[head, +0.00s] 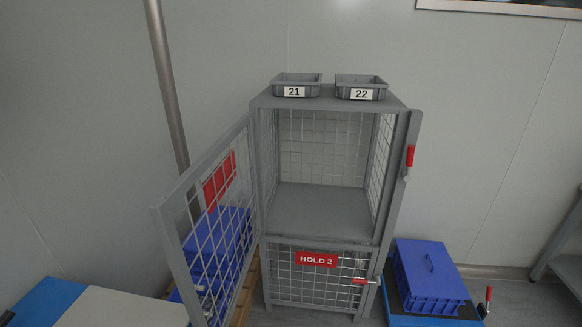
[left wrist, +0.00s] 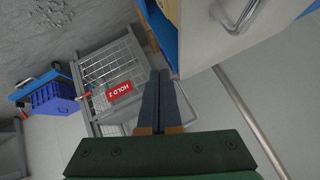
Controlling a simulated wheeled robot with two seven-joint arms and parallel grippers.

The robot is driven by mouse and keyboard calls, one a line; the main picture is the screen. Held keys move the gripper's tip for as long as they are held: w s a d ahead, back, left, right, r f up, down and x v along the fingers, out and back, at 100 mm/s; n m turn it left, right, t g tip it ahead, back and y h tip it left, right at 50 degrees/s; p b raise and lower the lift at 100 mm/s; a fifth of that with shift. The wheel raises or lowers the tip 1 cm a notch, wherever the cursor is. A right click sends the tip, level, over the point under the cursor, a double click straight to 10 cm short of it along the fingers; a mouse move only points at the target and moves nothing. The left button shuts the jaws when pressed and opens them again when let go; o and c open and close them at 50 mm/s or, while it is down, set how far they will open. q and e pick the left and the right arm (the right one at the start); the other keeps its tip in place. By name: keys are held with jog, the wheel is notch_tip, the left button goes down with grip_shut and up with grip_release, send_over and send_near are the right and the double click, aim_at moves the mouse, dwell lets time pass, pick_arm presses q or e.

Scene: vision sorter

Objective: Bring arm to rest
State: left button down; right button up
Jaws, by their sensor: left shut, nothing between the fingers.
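My left gripper (left wrist: 159,74) shows in the left wrist view with its two dark fingers together and nothing between them. I cannot make it out in the head view. My right gripper is in neither view. The grey mesh cage (head: 322,212) stands against the wall in the head view. Its upper compartment looks empty, and its upper door (head: 158,232) is swung open to the left. The lower door with the red HOLD 2 sign (head: 316,259) looks closed. The sign also shows, tilted, in the left wrist view (left wrist: 119,91), beyond the fingers.
Two grey trays, 21 (head: 296,80) and 22 (head: 361,82), sit on the cage. A blue crate (head: 430,272) stands right of it on a blue cart. More blue crates show behind the open door. A pole (head: 168,80) rises at left. A pale-topped surface (head: 120,309) is at lower left.

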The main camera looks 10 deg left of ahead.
pick_arm(q)
jog(key=s+d+f+g+h, duration=0.3)
jog(key=s+d+g, duration=0.2)
jog(key=s+d, duration=0.3)
notch_tip(320, 180, down, 15)
jog(key=g, duration=0.1)
jog(key=s+a+f+g+p, duration=0.1)
jog(key=s+a+f, duration=0.1)
jog(key=s+f, duration=0.9)
jog(key=shift+s+g, duration=0.3)
jog(key=shift+s, duration=0.7)
